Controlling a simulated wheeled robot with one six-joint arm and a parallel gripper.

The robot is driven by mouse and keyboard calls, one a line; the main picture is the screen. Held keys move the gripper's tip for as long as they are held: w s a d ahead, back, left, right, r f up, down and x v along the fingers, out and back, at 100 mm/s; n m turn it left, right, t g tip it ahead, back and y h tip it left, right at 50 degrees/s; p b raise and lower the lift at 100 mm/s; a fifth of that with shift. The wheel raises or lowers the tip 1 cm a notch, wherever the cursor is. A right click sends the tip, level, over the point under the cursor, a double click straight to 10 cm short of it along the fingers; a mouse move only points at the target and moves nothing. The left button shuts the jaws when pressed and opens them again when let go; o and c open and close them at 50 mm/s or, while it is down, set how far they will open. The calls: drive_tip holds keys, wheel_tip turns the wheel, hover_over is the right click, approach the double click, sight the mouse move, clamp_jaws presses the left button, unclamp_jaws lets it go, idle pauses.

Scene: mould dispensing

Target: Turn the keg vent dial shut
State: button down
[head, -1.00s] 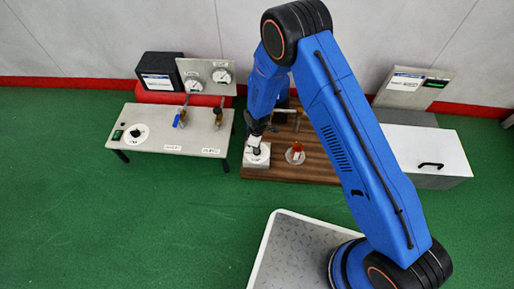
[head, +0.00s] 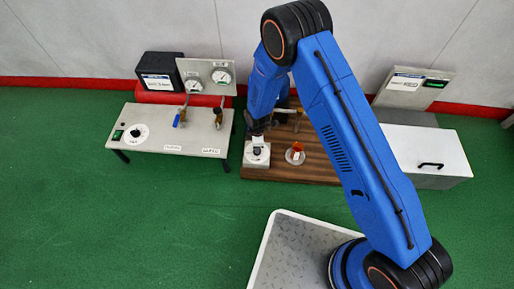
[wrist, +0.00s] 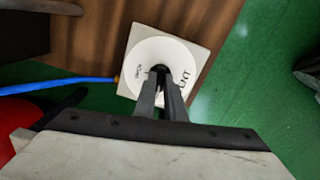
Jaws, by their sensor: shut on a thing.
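The keg vent dial (wrist: 144,53) is a white round disc with dark lettering on a square, pale block (wrist: 186,42). In the wrist view my gripper (wrist: 161,70) reaches over the dial with its two dark fingers close together at the dial's centre, shut on its dark knob, which the fingers mostly hide. In the head view the dial's block (head: 257,160) sits at the left front corner of the brown wooden table, with my gripper (head: 257,149) pointing down on it from above.
A clear dish with an orange-red item (head: 295,154) stands on the wooden table (head: 322,165) to the right of the dial. A pale bench (head: 185,142) with valves and gauges is at left. A blue hose (wrist: 60,87) runs to the dial block. A white chest (head: 430,150) stands at right.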

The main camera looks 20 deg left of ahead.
drive_tip(key=c, duration=1.8)
unclamp_jaws()
wheel_tip(320, 180, up, 18)
drive_tip(key=shift+f, duration=0.25)
